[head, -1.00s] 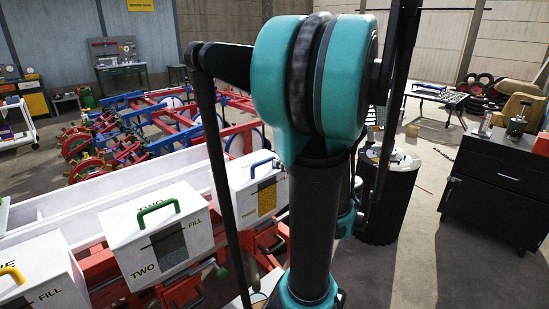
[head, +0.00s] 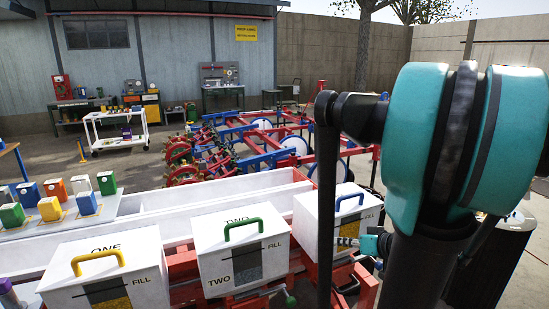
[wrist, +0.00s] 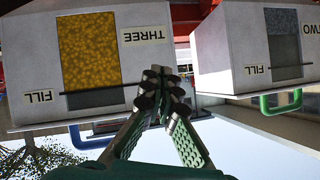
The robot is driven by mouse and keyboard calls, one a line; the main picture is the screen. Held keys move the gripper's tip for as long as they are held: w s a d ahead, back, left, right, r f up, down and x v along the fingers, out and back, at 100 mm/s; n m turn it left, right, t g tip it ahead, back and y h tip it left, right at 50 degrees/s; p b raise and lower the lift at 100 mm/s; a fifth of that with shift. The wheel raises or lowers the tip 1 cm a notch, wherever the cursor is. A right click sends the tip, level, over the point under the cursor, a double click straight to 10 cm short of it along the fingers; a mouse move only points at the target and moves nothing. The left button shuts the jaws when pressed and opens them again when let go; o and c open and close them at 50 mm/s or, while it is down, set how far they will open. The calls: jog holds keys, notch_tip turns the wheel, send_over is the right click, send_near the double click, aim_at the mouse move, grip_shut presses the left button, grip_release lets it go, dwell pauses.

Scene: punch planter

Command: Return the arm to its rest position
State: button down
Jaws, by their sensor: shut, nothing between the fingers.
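My arm, teal and black, fills the right side of the head view. My gripper (wrist: 163,92) shows in the wrist view with its two green-padded fingers meeting at the tips, shut and empty. In the head view part of it (head: 352,243) shows beside my dark arm link, in front of the white box with the blue handle (head: 350,205). That box, labelled THREE, shows upside down in the wrist view (wrist: 105,20), with a yellow fill window. The fingertips appear close to its face; I cannot tell whether they touch.
White box TWO (head: 215,240), with a green handle, and box ONE (head: 150,262), with a yellow handle, stand left of box THREE. Several small coloured containers (head: 52,208) stand at the far left. A red and blue frame machine (head: 240,140) is behind. A black bin (head: 490,270) is partly hidden at right.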

jog(key=s+a+f+m+g+h, duration=0.2)
jog(key=s+f+g+h, duration=0.3)
jog(key=s+f+h, duration=0.2)
notch_tip(320, 180, down, 2)
jog(key=shift+s+a+f+m+g, duration=0.3)
jog(key=shift+s+m+g, duration=0.1)
jog(key=shift+s, duration=0.5)
